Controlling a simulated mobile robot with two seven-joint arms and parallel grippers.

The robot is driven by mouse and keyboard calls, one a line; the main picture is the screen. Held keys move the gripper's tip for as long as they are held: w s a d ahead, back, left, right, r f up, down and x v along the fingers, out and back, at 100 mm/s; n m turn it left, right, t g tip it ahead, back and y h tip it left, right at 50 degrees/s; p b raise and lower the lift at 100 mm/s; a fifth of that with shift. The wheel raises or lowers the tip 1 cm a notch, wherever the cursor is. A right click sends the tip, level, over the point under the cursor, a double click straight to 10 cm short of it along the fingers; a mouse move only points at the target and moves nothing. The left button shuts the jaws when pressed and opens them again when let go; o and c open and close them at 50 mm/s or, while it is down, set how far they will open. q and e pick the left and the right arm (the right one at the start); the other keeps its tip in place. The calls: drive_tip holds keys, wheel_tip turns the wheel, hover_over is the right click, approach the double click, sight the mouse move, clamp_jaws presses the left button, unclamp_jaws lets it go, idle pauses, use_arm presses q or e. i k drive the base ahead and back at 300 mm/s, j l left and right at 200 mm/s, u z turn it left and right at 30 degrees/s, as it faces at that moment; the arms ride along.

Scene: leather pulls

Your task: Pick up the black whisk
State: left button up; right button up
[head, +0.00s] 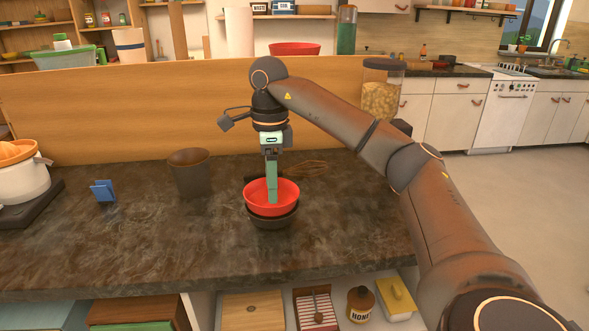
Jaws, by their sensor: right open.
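A whisk (308,168) with thin dark wire loops lies on the dark stone counter, behind and to the right of a red bowl (285,203). My right gripper (272,198) hides part of the whisk; a dark piece just left of the gripper may be its handle, but I cannot tell. The right gripper points straight down, seen edge-on, with its green fingers in front of or over the red bowl. It is open, and nothing shows between its fingers. My left gripper is not in view.
The red bowl sits in a dark bowl (273,220). A dark bin-like cup (190,174) and a blue holder (104,191) stand to the left. A jar (381,90) stands at the back right. The counter's front left is clear; a wooden panel (120,110) rises behind.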

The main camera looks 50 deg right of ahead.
sight(249, 177)
drive_tip(key=i+l, duration=0.65)
drive_tip(key=l, duration=0.2)
